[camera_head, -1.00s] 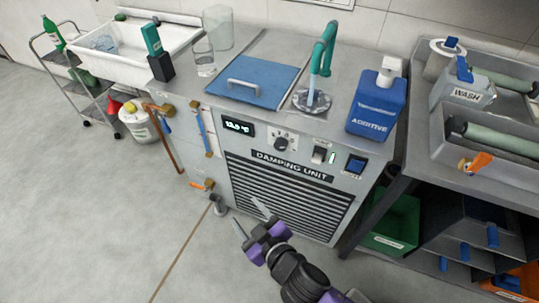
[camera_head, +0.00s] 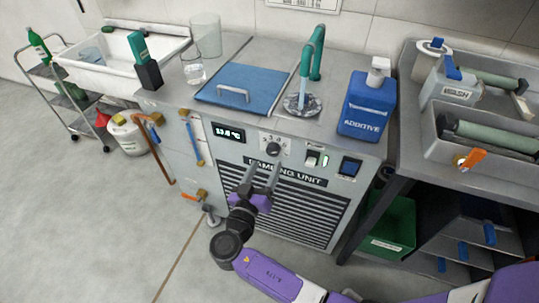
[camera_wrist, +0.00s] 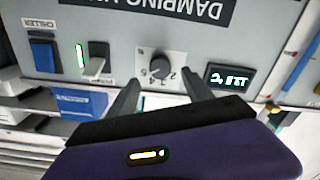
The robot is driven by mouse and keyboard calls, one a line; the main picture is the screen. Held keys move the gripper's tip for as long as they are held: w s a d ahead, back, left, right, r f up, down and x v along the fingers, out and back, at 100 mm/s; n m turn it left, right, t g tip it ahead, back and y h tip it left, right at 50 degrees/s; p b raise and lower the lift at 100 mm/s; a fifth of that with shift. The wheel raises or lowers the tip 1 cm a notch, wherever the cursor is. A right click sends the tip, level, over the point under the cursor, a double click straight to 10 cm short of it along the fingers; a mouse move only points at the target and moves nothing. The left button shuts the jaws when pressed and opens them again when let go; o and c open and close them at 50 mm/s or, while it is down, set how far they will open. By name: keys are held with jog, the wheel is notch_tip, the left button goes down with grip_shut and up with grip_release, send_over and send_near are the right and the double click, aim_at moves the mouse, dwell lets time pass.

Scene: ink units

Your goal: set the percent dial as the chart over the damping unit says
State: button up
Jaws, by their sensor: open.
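The damping unit (camera_head: 292,208) is a grey cabinet with a louvred front. Its dial, a black knob (camera_head: 271,149) on a white numbered plate, sits on the front panel between the lit display and a switch. The wrist view shows the knob (camera_wrist: 160,66) too, upside down. My gripper (camera_head: 261,163) is open and empty, its two fingers pointing up at the panel just below the dial. In the wrist view the fingertips (camera_wrist: 163,84) lie either side of the dial, apart from the knob. The chart (camera_head: 303,2) on the wall is cut off by the top edge; its text is unreadable.
The display (camera_head: 229,133) is left of the dial; a rocker switch (camera_head: 312,159) and blue chiller switch (camera_head: 349,168) are to the right. A blue additive bottle (camera_head: 367,108), blue lid (camera_head: 248,88) and green tap (camera_head: 312,60) are on top. Open floor lies left.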

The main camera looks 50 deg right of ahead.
aim_at(272, 153)
jog(key=shift+p+x, duration=0.35)
jog(key=shift+x, duration=2.45)
grip_shut()
jog(key=shift+n, duration=0.4)
jog(key=n, duration=0.7)
jog(key=n+p, duration=0.1)
jog(key=n, duration=0.3)
jog(key=shift+a+n, duration=0.1)
jog(key=shift+n, duration=0.3)
jog(key=shift+n+p, duration=0.75)
jog(key=shift+n, duration=0.75)
